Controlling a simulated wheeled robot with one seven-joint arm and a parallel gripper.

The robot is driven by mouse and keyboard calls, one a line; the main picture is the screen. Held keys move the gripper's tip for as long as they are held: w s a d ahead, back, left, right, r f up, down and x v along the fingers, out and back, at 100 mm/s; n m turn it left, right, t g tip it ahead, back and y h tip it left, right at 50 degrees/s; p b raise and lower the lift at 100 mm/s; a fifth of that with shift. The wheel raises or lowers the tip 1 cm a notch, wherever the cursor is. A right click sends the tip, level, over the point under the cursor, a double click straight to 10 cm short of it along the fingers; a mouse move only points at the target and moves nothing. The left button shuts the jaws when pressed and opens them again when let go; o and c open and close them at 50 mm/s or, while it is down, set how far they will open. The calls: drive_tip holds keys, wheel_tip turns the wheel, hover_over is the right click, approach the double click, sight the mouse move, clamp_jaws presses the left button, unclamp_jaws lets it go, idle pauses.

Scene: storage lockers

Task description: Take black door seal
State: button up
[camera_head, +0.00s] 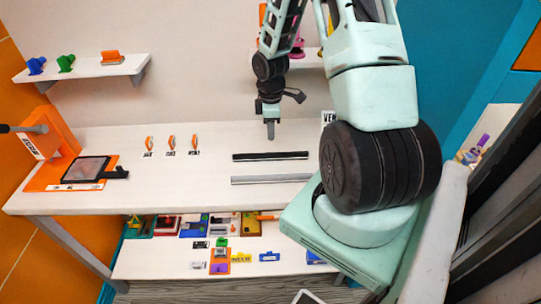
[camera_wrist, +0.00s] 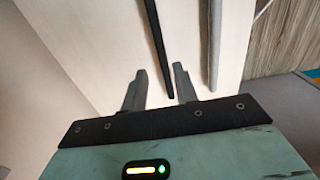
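The black door seal (camera_head: 270,156) is a long thin black strip lying flat on the white table, parallel to a grey strip (camera_head: 272,179) nearer the front. My gripper (camera_head: 270,133) points down, just behind the black seal in the head view. In the wrist view my gripper (camera_wrist: 160,82) is open and empty, its two fingers apart. The black seal (camera_wrist: 158,40) runs down the picture, and its near end shows between the fingers. The grey strip (camera_wrist: 215,40) lies to the right of the fingers. The gripper's height over the seal cannot be told exactly.
Several small orange items (camera_head: 171,143) with labels stand left on the table. An orange stand with a dark screen (camera_head: 86,169) is at the far left. A lower shelf (camera_head: 150,264) holds many small coloured parts. A wall shelf (camera_head: 85,70) hangs at upper left.

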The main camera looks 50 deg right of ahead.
sight(271, 153)
wheel_tip(271, 153, down, 9)
drive_tip(key=b, duration=0.6)
drive_tip(key=shift+b, duration=0.4)
clamp_jaws()
